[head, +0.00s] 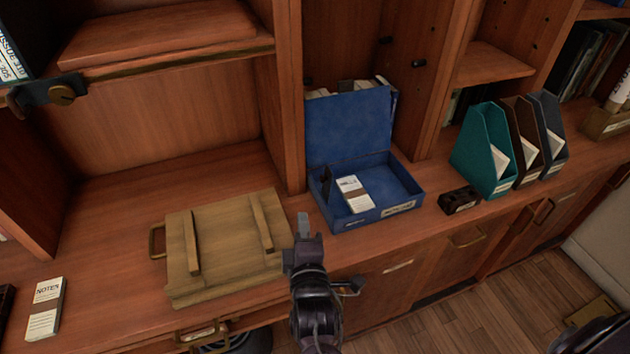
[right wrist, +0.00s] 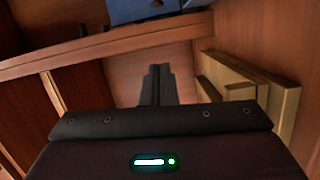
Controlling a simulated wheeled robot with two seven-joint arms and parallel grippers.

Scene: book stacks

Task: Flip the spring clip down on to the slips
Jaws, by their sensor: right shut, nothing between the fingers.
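A blue box file (head: 405,199) stands open on the counter, its lid raised against the shelf upright. A stack of white slips with a brown band (head: 355,194) lies inside it. The dark spring clip (head: 326,184) stands upright at the left of the slips, apart from them. My right gripper (head: 303,222) is shut and empty, in front of the box's near left corner and beside the wooden crate lid. In the right wrist view its fingers (right wrist: 157,84) are together, with part of the blue box (right wrist: 150,10) at the top edge. My left gripper is not in view.
A wooden crate (head: 228,245) lies left of my right gripper and also shows in the right wrist view (right wrist: 262,90). A small black block (head: 459,200) and several upright magazine files (head: 484,150) stand right of the box. A note pad (head: 46,305) lies far left.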

